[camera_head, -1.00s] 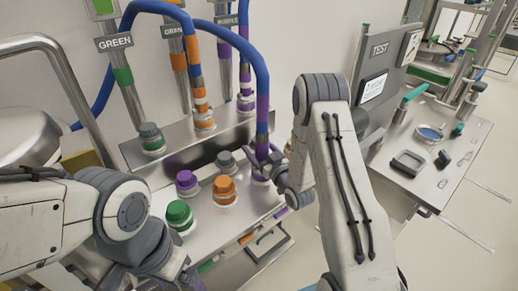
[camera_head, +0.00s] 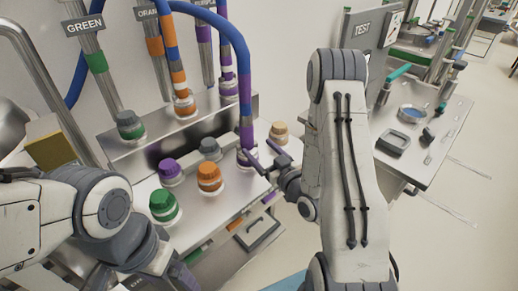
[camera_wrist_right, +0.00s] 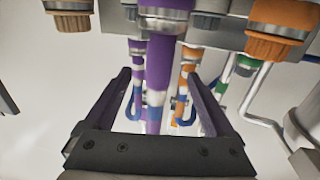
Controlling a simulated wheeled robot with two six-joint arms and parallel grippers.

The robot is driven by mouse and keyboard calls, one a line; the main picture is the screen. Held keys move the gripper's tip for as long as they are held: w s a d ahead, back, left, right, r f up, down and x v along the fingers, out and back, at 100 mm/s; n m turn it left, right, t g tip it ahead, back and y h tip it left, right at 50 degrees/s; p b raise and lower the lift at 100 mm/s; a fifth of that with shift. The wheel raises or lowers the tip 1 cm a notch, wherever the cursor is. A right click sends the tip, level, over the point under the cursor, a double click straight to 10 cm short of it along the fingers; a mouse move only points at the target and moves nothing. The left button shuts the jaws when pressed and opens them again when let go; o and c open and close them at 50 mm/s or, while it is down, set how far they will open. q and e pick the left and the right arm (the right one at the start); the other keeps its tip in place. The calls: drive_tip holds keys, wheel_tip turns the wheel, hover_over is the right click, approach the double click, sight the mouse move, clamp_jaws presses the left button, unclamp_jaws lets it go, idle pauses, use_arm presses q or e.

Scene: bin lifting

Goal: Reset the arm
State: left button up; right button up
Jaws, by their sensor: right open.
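My right arm (camera_head: 347,150) stands right of centre in the head view. Its gripper (camera_head: 268,150) is open beside the lower end of a blue hose with a purple band (camera_head: 245,95), which meets a fitting on the steel shelf. The right wrist view shows the open jaws (camera_wrist_right: 160,80) with a purple hose (camera_wrist_right: 158,65) between or beyond them; I cannot tell which. The jaws are not closed on it. My left arm (camera_head: 85,205) fills the lower left of the head view, and its gripper does not show clearly.
The lower shelf bears a purple cap (camera_head: 170,171), an orange cap (camera_head: 210,178), a green cap (camera_head: 163,205), a grey cap (camera_head: 210,147) and a tan cap (camera_head: 279,131). Labelled pipes, one with a GREEN sign (camera_head: 83,27), stand behind. A TEST bench (camera_head: 440,150) stands right; floor is clear between.

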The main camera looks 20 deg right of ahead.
drive_tip(key=shift+w+a+f+g, duration=0.25)
drive_tip(key=shift+w+g, duration=0.1)
drive_tip(key=shift+g, duration=0.05)
drive_tip(key=g, duration=0.1)
drive_tip(key=f+n+g, duration=0.1)
drive_tip(key=shift+w+a+f+g+h, duration=0.25)
drive_tip(key=shift+w+a+g+h, duration=0.05)
drive_tip(key=shift+w+a+g, duration=0.1)
drive_tip(key=shift+s+f+g+h, duration=0.1)
drive_tip(key=shift+f+g+h, duration=0.25)
drive_tip(key=shift+g, duration=0.25)
drive_tip(key=shift+s+f+g+h, duration=0.15)
drive_tip(key=shift+s+g+h, duration=0.2)
drive_tip(key=shift+g, duration=0.25)
drive_tip(key=s+g, duration=0.1)
drive_tip(key=s+m+g+h, duration=0.1)
drive_tip(key=s+g, duration=0.2)
drive_tip(key=s, duration=0.1)
drive_tip(key=shift+a, duration=0.4)
drive_tip(key=s+a+r+n+g, duration=0.2)
drive_tip(key=s+a+r+g, duration=0.2)
drive_tip(key=s+a, duration=0.4)
drive_tip(key=s+a+r+n+g, duration=0.3)
drive_tip(key=s+a, duration=0.6)
drive_tip(key=s, duration=0.7)
drive_tip(key=shift+r+g+y, duration=0.4)
drive_tip(key=shift+r, duration=0.3)
